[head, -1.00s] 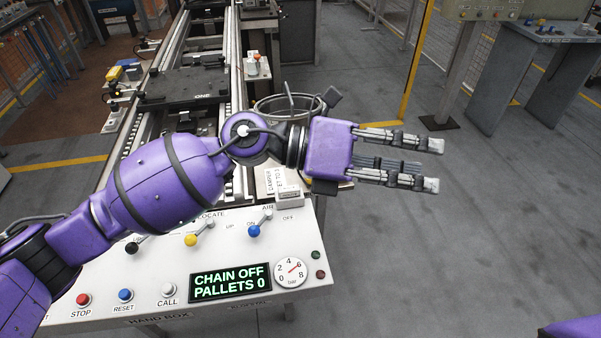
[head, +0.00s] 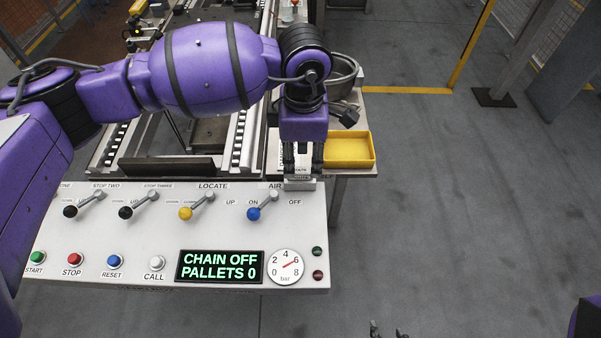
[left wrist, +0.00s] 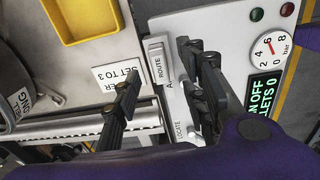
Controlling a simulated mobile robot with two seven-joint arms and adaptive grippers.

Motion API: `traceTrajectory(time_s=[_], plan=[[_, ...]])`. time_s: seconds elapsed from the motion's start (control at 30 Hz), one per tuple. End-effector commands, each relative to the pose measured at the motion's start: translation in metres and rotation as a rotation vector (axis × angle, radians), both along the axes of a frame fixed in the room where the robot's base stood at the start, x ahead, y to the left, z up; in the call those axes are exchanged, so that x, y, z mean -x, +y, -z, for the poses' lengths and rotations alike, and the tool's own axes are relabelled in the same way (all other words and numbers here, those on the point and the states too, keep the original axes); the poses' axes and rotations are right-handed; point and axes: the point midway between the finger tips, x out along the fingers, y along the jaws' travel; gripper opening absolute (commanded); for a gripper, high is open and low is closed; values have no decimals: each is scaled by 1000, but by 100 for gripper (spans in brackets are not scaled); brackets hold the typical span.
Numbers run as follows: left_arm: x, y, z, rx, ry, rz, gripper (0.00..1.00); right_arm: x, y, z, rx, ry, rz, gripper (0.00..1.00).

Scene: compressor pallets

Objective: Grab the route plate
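The route plate (left wrist: 159,64) is a small pale block marked ROUTE, standing at the back edge of the white control panel. In the head view the plate (head: 300,184) shows just below my left gripper (head: 302,172), partly covered by the fingers. My left gripper points down, fingers apart. In the left wrist view the left gripper (left wrist: 157,68) has one finger on each side of the plate, with visible gaps; contact is not seen. Two dark fingertips of my right gripper (head: 388,331) show apart at the bottom edge of the head view, empty.
The panel (head: 110,237) has levers, buttons, a gauge (head: 287,266) and a display reading CHAIN OFF, PALLETS 0. Floor at right is clear.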

Motion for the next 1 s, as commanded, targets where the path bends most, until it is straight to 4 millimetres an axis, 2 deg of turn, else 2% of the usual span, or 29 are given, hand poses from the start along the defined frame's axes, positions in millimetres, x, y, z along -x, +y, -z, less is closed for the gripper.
traceTrajectory(time_s=[0.33, 0.57, 0.87, 1.0], plan=[[-1, 7, 44, 1, 2, -1, 39, -19, 0, -13, -1, -38, -4, 40], [-2, 6, 48, 3, 1, -1, 39, -19, 0, -12, -1, -38, -4, 40], [-2, 6, 48, 3, 1, -1, 2, -14, -1, -10, 1, -28, -2, 40], [-2, 6, 48, 3, 1, -1, 0, -11, -1, -10, 1, -23, -2, 40]])
